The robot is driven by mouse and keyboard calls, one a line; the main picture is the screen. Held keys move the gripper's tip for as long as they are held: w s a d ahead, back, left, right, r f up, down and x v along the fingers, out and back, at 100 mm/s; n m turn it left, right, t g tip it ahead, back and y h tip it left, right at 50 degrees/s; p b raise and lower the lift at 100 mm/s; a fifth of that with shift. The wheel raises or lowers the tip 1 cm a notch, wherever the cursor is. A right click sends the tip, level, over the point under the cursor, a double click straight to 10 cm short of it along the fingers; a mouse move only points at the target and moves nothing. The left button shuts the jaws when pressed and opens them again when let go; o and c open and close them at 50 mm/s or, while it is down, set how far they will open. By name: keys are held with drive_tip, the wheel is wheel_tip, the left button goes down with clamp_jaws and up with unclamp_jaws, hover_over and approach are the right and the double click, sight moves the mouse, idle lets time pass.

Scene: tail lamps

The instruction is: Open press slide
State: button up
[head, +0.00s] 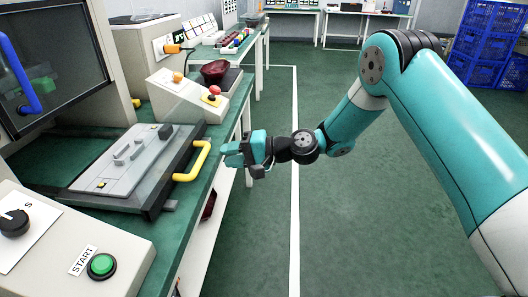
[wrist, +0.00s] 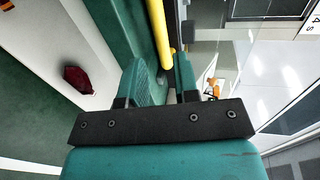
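The press slide (head: 125,165) is a grey fixture plate on a black base on the green bench, at the left of the head view. Its yellow handle (head: 198,158) sticks out from its right side toward my gripper. My gripper (head: 230,154) is just right of the handle, with a small gap seeming to remain. In the wrist view my gripper (wrist: 164,80) has its two fingers apart, with nothing clasped between them. The yellow handle (wrist: 157,32) shows ahead, in line with the gap between the fingers.
A control box with a green START button (head: 102,265) is at the front left. A press window with a blue handle (head: 18,72) is behind. A box with a red button (head: 214,91) stands beyond the slide. A dark red part (wrist: 77,80) lies below bench level.

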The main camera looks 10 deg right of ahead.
drive_tip(key=v, duration=0.9)
drive_tip(key=shift+d, duration=0.2)
drive_tip(key=shift+s, duration=0.1)
drive_tip(key=s+a+r+n+g+h, duration=0.2)
drive_tip(key=s+r+n, duration=0.15)
drive_tip(key=s, duration=0.25)
drive_tip(key=s+a+r+n+g+h, duration=0.1)
drive_tip(key=s+r+n+g+h, duration=0.15)
drive_tip(key=s+r, duration=0.35)
drive_tip(key=s+d+r+n+h, duration=0.1)
drive_tip(key=s+d+n+h, duration=0.2)
drive_tip(key=s, duration=0.6)
drive_tip(key=s+d+n+h, duration=0.1)
drive_tip(key=s+d+h, duration=0.25)
drive_tip(key=s, duration=0.55)
wheel_tip(320, 180, up, 12)
drive_tip(key=p, duration=1.2)
drive_tip(key=shift+d+r, duration=0.2)
